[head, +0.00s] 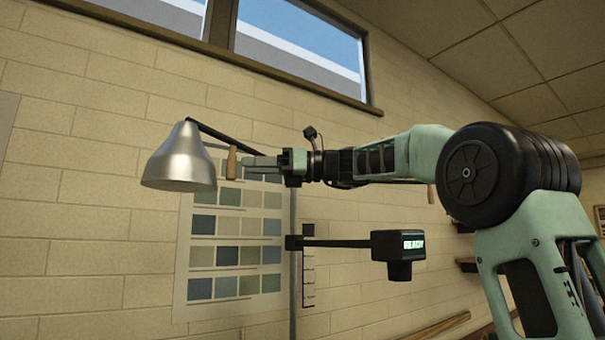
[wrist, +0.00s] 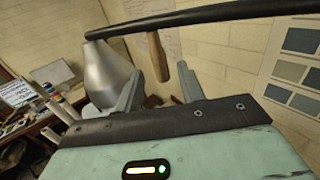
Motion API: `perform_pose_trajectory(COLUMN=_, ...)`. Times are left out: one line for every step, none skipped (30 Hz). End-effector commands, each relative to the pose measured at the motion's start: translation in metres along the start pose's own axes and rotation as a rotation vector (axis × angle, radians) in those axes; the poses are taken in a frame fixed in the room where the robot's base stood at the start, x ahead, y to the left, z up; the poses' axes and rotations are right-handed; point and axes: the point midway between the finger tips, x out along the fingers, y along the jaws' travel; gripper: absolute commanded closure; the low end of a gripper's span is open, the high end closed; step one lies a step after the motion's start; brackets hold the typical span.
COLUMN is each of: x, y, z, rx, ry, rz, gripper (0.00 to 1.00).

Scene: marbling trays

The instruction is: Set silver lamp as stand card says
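The silver lamp (head: 182,160) is a cone shade hanging mouth-down at the end of a dark arm, left in the head view. It also shows left of centre in the wrist view (wrist: 108,72). A wooden handle (head: 232,161) hangs from the lamp's arm; in the wrist view the handle (wrist: 158,55) appears between my fingertips. My gripper (head: 245,161) has its fingers apart, pointing left at the handle. In the wrist view my gripper (wrist: 159,76) shows a gap on both sides of the handle. I cannot make out any stand card's wording.
A thin upright pole (head: 293,255) carries a black box with a lit display (head: 400,245), below my arm. A swatch chart (head: 215,295) is on the brick wall behind. A cluttered table with white rolls (wrist: 60,110) stands at left in the wrist view.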

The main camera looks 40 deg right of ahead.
Motion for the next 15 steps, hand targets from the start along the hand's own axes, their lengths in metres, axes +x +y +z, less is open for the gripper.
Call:
perform_pose_trajectory(x=-0.014, y=-0.001, z=-0.004, rx=-0.003, ry=0.0, rz=-0.005, gripper=0.61)
perform_pose_trajectory(x=-0.021, y=-0.001, z=-0.004, rx=-0.003, ry=0.0, rz=-0.006, gripper=0.61)
perform_pose_trajectory(x=-0.03, y=-0.001, z=-0.004, rx=-0.002, ry=0.0, rz=-0.005, gripper=0.61)
perform_pose_trajectory(x=-0.038, y=-0.001, z=-0.004, rx=-0.001, ry=0.0, rz=-0.006, gripper=0.61)
perform_pose_trajectory(x=-0.045, y=-0.001, z=-0.004, rx=-0.001, ry=0.0, rz=-0.006, gripper=0.61)
perform_pose_trajectory(x=-0.054, y=-0.001, z=-0.003, rx=-0.001, ry=0.0, rz=-0.004, gripper=0.61)
perform_pose_trajectory(x=-0.061, y=-0.001, z=-0.003, rx=-0.002, ry=0.0, rz=-0.006, gripper=0.61)
perform_pose_trajectory(x=-0.068, y=-0.001, z=-0.003, rx=-0.002, ry=0.001, rz=-0.005, gripper=0.61)
perform_pose_trajectory(x=-0.076, y=-0.001, z=-0.003, rx=-0.001, ry=0.0, rz=-0.004, gripper=0.61)
perform_pose_trajectory(x=-0.082, y=-0.001, z=-0.003, rx=0.0, ry=0.0, rz=-0.004, gripper=0.61)
perform_pose_trajectory(x=-0.087, y=-0.001, z=-0.003, rx=0.0, ry=0.0, rz=-0.004, gripper=0.61)
perform_pose_trajectory(x=-0.094, y=-0.001, z=-0.002, rx=-0.001, ry=0.0, rz=-0.004, gripper=0.61)
perform_pose_trajectory(x=-0.099, y=-0.001, z=-0.002, rx=-0.001, ry=0.0, rz=-0.003, gripper=0.61)
perform_pose_trajectory(x=-0.103, y=-0.001, z=-0.002, rx=-0.001, ry=0.0, rz=-0.002, gripper=0.61)
perform_pose_trajectory(x=-0.107, y=-0.001, z=-0.001, rx=-0.001, ry=0.0, rz=-0.002, gripper=0.61)
